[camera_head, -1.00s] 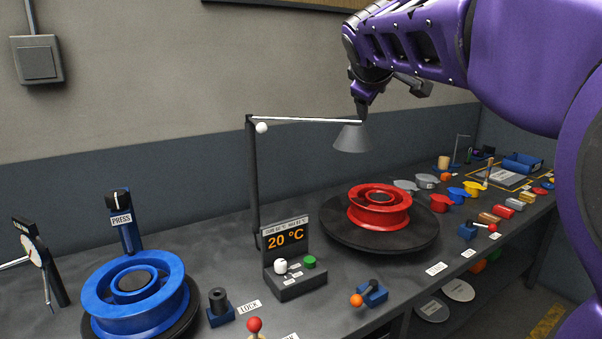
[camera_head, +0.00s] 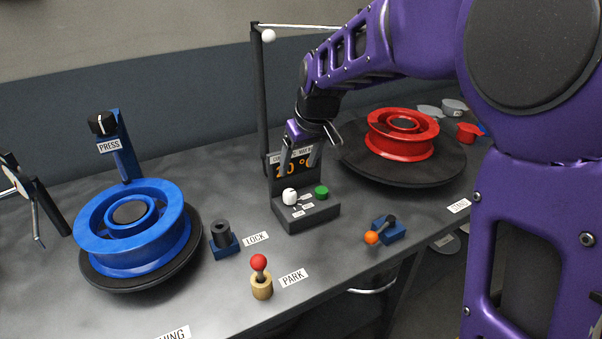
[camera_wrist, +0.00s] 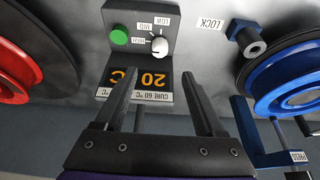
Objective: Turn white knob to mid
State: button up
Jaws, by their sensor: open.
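The white knob (camera_head: 290,196) sits on the sloped front of a dark control box (camera_head: 308,216), left of a green button (camera_head: 321,192). In the wrist view the white knob (camera_wrist: 159,45) shows a dark pointer mark, with LOW, MID and HIGH labels beside it. The box's display (camera_wrist: 150,80) reads 20 °C. My gripper (camera_head: 299,174) is open and empty, above and in front of the display.
A red wheel (camera_head: 402,137) on a dark turntable stands right of the box, a blue wheel (camera_head: 131,222) at left. A lock peg (camera_head: 222,236), red-topped lever (camera_head: 260,266) and orange-tipped lever (camera_head: 372,237) stand in front.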

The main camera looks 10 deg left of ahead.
aim_at(290, 192)
jog(key=b+x, duration=0.1)
jog(key=x, duration=1.1)
jog(key=shift+c, duration=0.2)
jog(key=shift+r, duration=0.1)
grip_shut()
